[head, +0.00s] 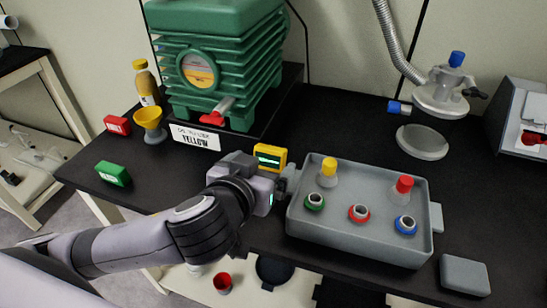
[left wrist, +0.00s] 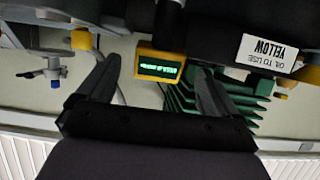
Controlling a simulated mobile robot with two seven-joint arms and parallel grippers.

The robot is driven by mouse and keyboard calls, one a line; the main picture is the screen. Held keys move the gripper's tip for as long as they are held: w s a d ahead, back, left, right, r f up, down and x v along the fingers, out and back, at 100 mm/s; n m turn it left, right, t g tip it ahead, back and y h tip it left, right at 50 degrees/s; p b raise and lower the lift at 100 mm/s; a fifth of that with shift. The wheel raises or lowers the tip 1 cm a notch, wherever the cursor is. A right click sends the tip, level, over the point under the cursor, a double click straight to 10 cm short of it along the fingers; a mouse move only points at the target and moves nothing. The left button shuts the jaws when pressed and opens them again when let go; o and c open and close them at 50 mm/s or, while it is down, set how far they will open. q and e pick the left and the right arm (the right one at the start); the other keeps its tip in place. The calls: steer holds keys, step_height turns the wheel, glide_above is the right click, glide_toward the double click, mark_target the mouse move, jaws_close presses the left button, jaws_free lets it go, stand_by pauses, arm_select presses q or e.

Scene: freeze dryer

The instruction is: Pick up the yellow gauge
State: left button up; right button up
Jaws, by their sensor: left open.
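The yellow gauge (head: 269,157) is a small yellow box with a dark screen and green lettering. It stands on the black bench, just behind my left gripper in the head view. My left gripper (head: 284,181) is low over the bench, between the gauge and the grey tray. In the left wrist view the gauge (left wrist: 160,67) shows upside down, between the two spread fingers of the left gripper (left wrist: 158,66). The fingers are open and hold nothing. I cannot tell how far the fingertips are from the gauge. My right gripper is not in view.
A grey tray (head: 330,238) with several capped or ringed vessels stands close right of the gripper. A green pump (head: 215,65) and a sign reading YELLOW (head: 195,138) are behind. A yellow funnel (head: 149,121), red block (head: 117,125) and green block (head: 113,174) stand left.

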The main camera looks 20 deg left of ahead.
mark_target(267, 161)
arm_select(q)
steer(key=shift+x, duration=3.1)
steer(key=c, duration=1.2)
